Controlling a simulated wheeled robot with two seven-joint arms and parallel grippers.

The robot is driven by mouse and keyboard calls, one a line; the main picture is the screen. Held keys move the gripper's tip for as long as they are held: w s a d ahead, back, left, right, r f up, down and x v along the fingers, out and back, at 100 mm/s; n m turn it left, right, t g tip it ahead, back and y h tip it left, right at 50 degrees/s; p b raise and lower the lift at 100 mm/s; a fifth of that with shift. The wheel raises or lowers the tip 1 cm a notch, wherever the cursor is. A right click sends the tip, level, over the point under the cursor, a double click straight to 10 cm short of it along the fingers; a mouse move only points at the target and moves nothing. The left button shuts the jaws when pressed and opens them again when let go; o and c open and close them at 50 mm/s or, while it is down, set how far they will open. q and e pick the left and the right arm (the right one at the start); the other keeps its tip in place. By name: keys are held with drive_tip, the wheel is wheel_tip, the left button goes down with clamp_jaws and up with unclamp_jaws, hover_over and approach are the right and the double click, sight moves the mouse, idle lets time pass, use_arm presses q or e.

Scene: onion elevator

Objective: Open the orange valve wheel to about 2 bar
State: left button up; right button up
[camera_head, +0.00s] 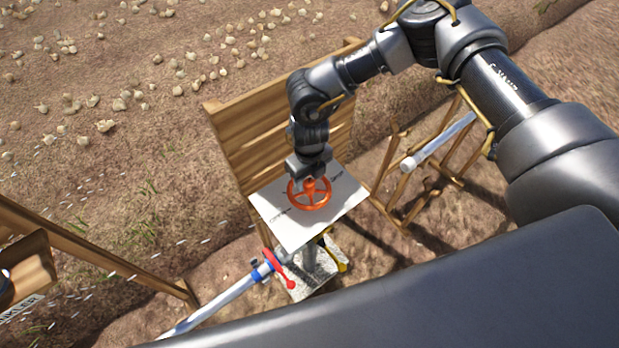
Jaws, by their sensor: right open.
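The orange valve wheel (322,205) lies flat above a white plate (292,229) that carries printed words too small to read surely. My right gripper (310,180) points down over the far part of the wheel. It is open; whether its fingers touch the wheel cannot be told, because the gripper body hides that part of the rim. No pressure gauge can be made out. My left gripper is not in view.
A wooden plank board (240,140) stands behind the plate. A red lever (279,267) sits on a pipe (228,297) below. A wooden rack with a white pipe (440,142) stands to the right. Onions lie on the soil behind.

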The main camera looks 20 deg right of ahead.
sight(309, 182)
drive_tip(key=shift+f, duration=1.3)
drive_tip(key=shift+c, duration=0.4)
drive_tip(key=c, duration=0.9)
drive_tip(key=shift+f+n+b, duration=0.3)
drive_tip(key=shift+n+b, duration=0.1)
drive_tip(key=shift+b, duration=0.2)
drive_tip(key=shift+r, duration=0.1)
drive_tip(key=shift+r+n, duration=0.2)
drive_tip(key=shift+n, duration=0.2)
drive_tip(key=o, duration=1)
